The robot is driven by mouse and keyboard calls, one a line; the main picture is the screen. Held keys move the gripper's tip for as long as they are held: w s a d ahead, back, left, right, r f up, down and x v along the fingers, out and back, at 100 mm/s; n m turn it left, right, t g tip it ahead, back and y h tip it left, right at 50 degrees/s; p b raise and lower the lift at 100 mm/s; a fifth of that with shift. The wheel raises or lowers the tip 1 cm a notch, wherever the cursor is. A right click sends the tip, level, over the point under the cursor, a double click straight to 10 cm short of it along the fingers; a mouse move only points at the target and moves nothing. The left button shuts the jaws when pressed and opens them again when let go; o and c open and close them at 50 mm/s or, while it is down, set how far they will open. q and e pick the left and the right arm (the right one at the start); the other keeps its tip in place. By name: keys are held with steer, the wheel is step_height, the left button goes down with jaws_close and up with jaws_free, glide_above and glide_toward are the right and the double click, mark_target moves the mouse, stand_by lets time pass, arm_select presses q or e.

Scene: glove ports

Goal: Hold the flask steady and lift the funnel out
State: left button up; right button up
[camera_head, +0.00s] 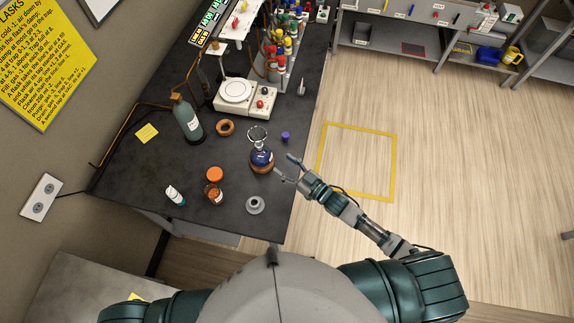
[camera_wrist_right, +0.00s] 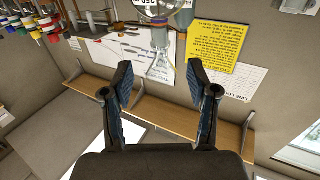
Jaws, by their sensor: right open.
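My right gripper (camera_head: 284,168) is open, just right of the flask. Its spread fingers (camera_wrist_right: 160,72) hold nothing. My left gripper is out of view.
A brown bottle (camera_head: 214,196), an orange lid (camera_head: 215,174), a small white-capped bottle (camera_head: 175,196) and a grey round piece (camera_head: 255,205) stand nearer me. A cork ring (camera_head: 225,127), a purple stopper (camera_head: 285,136), a tall bottle (camera_head: 187,120) and a white hotplate (camera_head: 237,92) are farther back.

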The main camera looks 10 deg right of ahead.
mark_target(263, 149)
steer(key=x, duration=1.1)
steer(key=shift+w+a, duration=0.3)
steer(key=shift+c, duration=0.3)
jaws_close()
steer(key=shift+o, duration=0.6)
jaws_free()
steer(key=v, duration=1.2)
steer(key=shift+d+f, duration=0.1)
steer(key=shift+d, duration=0.05)
